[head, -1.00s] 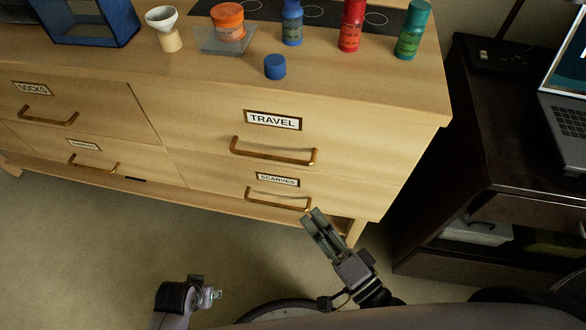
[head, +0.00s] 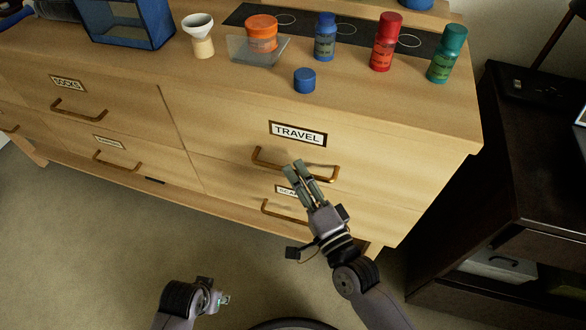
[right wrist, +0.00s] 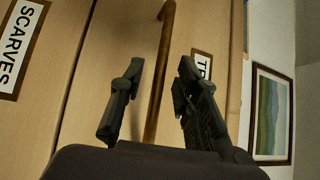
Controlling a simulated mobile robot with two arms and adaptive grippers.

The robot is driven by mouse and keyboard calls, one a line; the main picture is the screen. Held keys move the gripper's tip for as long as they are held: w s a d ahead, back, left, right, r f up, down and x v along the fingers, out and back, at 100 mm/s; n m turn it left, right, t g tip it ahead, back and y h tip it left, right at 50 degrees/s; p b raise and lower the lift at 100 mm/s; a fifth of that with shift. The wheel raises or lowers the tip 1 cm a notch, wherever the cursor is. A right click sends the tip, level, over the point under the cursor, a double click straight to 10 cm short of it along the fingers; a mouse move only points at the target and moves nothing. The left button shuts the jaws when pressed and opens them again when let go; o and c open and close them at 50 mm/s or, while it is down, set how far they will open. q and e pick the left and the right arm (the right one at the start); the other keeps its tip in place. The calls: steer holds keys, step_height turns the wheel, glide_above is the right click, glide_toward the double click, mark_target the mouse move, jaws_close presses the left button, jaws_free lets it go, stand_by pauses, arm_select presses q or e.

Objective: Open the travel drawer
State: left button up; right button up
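The travel drawer (head: 230,133) is the upper right drawer of the wooden dresser, labelled TRAVEL, its front flush and closed. Its bronze bar handle (head: 262,160) also shows in the right wrist view (right wrist: 158,75). My right gripper (head: 296,168) is in front of this handle and hides part of it. In the right wrist view its two fingers (right wrist: 161,70) stand apart, with the handle bar in the gap between them. I cannot tell how deep the bar sits, and no grip shows. My left gripper (head: 219,299) hangs low over the floor, away from the dresser, its fingers unclear.
The scarves drawer handle (head: 280,212) is just below. On the dresser top are a blue cap (head: 304,80), an orange jar (head: 262,35), blue (head: 325,40), red (head: 385,42) and green (head: 446,55) bottles. A dark cabinet (head: 510,150) stands at right.

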steer(key=shift+x, duration=1.15)
steer(key=shift+c, duration=0.5)
jaws_close()
